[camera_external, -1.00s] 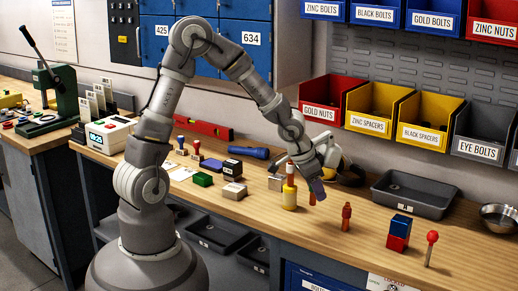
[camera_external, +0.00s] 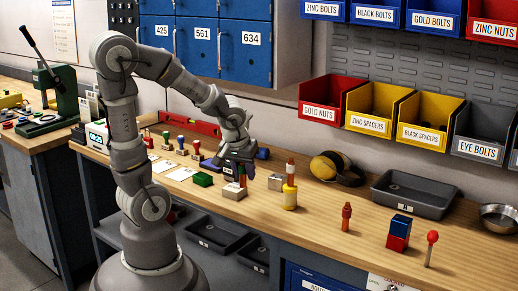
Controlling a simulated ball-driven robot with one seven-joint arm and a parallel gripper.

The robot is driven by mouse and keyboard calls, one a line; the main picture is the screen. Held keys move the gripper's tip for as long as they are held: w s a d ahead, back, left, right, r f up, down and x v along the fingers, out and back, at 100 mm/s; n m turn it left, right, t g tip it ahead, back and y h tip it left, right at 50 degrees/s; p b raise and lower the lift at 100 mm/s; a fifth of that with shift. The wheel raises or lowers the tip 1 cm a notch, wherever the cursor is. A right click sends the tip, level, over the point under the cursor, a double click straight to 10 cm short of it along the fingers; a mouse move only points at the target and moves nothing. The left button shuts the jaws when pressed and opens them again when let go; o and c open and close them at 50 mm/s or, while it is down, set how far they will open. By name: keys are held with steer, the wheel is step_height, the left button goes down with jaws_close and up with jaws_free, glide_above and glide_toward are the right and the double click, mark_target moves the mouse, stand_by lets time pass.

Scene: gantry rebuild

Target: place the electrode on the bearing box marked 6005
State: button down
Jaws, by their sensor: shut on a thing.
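My gripper (camera_external: 239,168) is shut on the electrode (camera_external: 242,178), a thin reddish-brown upright piece showing just below the fingers. It is at the small pale boxes in the middle of the bench. The electrode's lower end is close to a pale, light-topped box (camera_external: 234,192); I cannot tell whether they touch. A dark-topped box (camera_external: 229,171) behind is mostly hidden by my gripper. Another pale box (camera_external: 275,183) stands to the right. The marks on these boxes are too small to read, so I cannot tell which is 6005.
A red figure-like peg (camera_external: 346,217), stacked blue and red blocks (camera_external: 399,233) and a grey tray (camera_external: 413,197) are farther right.

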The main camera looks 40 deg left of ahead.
steer(key=s+a+f+n+g+y+b, duration=0.1)
steer(key=s+a+n+y+b, duration=0.2)
steer(key=s+a+n, duration=0.6)
steer(key=m+p, duration=0.2)
steer(key=p, duration=0.7)
glide_toward(233, 183)
steer(key=shift+w+a+f+h, duration=0.15)
steer(key=shift+w+a+h, duration=0.15)
steer(key=shift+w+a, duration=0.5)
steer(key=shift+s+a+f+b, duration=0.15)
steer(key=shift+f+b, duration=0.55)
steer(key=shift+f, duration=1)
steer(key=shift+f, duration=0.2)
steer(key=c, duration=0.8)
jaws_free()
steer(key=shift+r, duration=0.1)
steer(key=p+v, duration=0.2)
steer(key=v, duration=0.4)
steer(key=p+v, duration=0.2)
steer(key=v, duration=0.4)
steer(key=shift+r, duration=0.2)
